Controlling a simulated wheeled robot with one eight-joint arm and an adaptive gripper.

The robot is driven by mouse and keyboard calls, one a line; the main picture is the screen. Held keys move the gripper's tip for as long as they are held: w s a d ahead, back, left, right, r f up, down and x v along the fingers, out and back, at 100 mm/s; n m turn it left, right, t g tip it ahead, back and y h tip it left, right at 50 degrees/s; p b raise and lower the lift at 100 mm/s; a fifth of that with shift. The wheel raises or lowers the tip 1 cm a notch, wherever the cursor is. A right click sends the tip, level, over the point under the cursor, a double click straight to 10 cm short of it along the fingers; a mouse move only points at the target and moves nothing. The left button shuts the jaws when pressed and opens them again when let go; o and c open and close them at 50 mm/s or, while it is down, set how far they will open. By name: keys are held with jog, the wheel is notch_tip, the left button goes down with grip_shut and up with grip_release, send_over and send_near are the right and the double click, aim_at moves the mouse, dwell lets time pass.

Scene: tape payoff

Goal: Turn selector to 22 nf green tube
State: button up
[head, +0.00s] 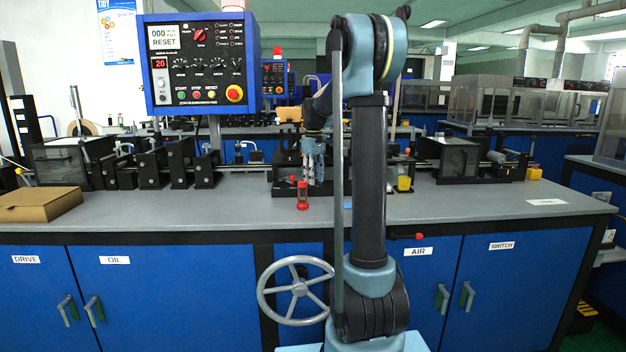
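The blue control panel (151,95) stands at the upper left on a post, with a black face. A red rotary knob (199,36) sits near the top of the face, right of a white plate reading 000 and RESET. The small marks around it are too small to read, so I cannot tell its setting or whether it is the selector. My gripper (314,182) hangs low over the bench at the middle, to the right of and below the panel, apart from it.
A red upright piece (302,196) stands on the grey bench (455,205) beside my gripper. Black machine blocks (150,170) line the left, with a cardboard box (40,204) in front. A handwheel (296,291) protrudes from the bench front. The right bench front is mostly clear.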

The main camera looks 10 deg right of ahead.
jog(key=shift+s, duration=0.1)
notch_tip(320, 180, up, 12)
dwell(0.7)
jog(key=shift+f, duration=0.1)
jog(key=s+f+m, duration=0.1)
jog(key=s+f, duration=0.2)
jog(key=s, duration=0.4)
jog(key=s+d+f+m, duration=0.1)
jog(key=s+f, duration=0.2)
jog(key=s, duration=0.5)
jog(key=s+d+f+m+t, duration=0.1)
jog(key=s+f+m, duration=0.1)
jog(key=s, duration=0.6)
jog(key=shift+s+f, duration=0.1)
jog(key=shift+f, duration=0.3)
jog(key=s+d+f+m+t, duration=0.1)
jog(key=s+f+m, duration=0.3)
jog(key=s+f, duration=1.3)
jog(key=shift+s+f, duration=0.35)
jog(key=shift+f, duration=0.45)
